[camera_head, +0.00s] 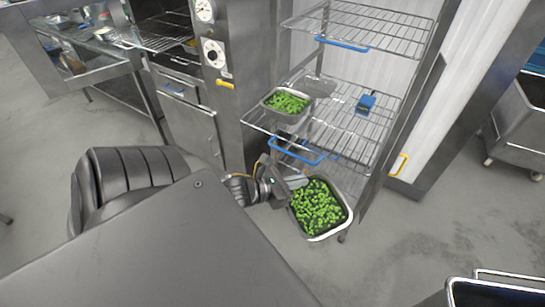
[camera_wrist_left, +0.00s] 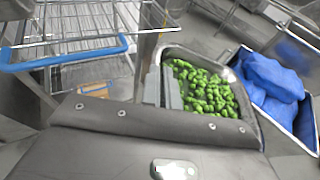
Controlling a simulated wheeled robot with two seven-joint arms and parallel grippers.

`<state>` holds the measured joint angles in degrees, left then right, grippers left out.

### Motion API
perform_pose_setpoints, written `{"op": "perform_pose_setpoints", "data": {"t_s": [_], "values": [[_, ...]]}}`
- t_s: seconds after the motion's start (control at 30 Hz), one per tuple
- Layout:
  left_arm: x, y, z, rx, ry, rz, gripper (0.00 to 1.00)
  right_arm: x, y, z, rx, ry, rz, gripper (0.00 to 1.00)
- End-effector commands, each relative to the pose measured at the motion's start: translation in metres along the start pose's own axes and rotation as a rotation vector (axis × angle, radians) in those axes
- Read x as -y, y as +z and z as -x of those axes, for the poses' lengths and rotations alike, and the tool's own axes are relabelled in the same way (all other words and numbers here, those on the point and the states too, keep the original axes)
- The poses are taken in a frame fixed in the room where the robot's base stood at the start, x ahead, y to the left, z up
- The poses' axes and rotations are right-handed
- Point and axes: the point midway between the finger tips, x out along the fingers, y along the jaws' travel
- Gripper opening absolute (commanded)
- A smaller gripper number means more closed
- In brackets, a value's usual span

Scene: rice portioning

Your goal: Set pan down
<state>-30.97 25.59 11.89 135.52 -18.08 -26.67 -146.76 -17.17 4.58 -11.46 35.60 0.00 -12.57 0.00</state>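A metal pan (camera_head: 329,236) full of green vegetables (camera_head: 318,208) is in front of the lower part of the wire rack. My left gripper (camera_head: 293,182) is at the pan's left rim and looks shut on it. In the left wrist view the pan (camera_wrist_left: 187,51) lies ahead of the wrist, with a gripper finger (camera_wrist_left: 172,92) against its near left side. The pan appears raised and roughly level; its underside is hidden. My right gripper is not in view.
A second pan of green vegetables (camera_head: 287,104) sits on the rack's middle shelf (camera_head: 345,125), near a small blue object (camera_head: 366,102). Blue handles edge the shelves. An oven (camera_head: 190,120) stands left of the rack. Open floor (camera_head: 400,250) lies to the right; a bin with blue contents (camera_wrist_left: 272,85) shows in the wrist view.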

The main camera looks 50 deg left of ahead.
Motion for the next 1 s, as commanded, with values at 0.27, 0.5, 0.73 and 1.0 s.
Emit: {"op": "perform_pose_setpoints", "data": {"t_s": [0.27,0.5,0.73,1.0], "values": [[0.131,-0.012,-0.062,0.015,-0.350,-0.115,0.00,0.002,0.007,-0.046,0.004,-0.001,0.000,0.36],[0.204,-0.006,-0.085,0.012,-0.572,-0.185,0.00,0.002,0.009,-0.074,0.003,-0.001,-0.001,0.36],[0.233,0.008,-0.099,0.010,-0.676,-0.215,0.00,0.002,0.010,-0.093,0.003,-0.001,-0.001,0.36],[0.241,0.019,-0.105,0.005,-0.705,-0.216,0.00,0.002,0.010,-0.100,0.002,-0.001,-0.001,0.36]]}}
